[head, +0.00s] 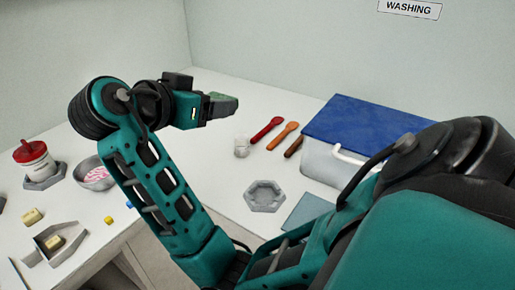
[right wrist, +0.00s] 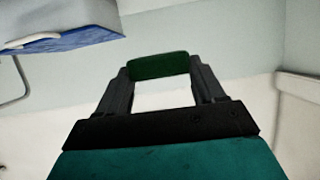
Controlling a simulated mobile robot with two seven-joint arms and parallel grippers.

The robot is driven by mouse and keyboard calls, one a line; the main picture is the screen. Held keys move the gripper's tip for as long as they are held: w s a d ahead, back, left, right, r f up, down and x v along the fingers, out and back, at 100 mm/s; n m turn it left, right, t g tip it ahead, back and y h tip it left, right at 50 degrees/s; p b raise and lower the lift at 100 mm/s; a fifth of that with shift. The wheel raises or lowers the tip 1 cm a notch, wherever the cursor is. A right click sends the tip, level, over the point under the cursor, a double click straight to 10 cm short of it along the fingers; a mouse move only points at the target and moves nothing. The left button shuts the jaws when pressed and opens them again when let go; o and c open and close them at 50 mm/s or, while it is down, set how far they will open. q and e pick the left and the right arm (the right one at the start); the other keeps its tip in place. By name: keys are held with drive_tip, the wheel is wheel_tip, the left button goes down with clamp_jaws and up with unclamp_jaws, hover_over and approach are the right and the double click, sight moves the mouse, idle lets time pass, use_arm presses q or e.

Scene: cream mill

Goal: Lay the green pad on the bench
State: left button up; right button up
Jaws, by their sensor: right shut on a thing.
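The green pad (right wrist: 160,65) is between the fingertips of my right gripper (right wrist: 160,74), which is shut on it, in the right wrist view. In the head view the pad (head: 225,105) sticks out to the right from the right gripper (head: 207,107), above the white bench (head: 225,155). The pad is apart from the bench top. My left gripper is not in view.
A red-lidded tub (head: 34,160) and a bowl (head: 96,174) stand left.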

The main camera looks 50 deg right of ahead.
sight(219, 192)
wheel_tip(219, 192, down, 20)
drive_tip(key=shift+r+b, duration=0.1)
drive_tip(key=shift+b, duration=1.1)
drive_tip(key=shift+f, duration=0.25)
drive_tip(key=o, duration=1.1)
drive_tip(key=shift+r, duration=0.25)
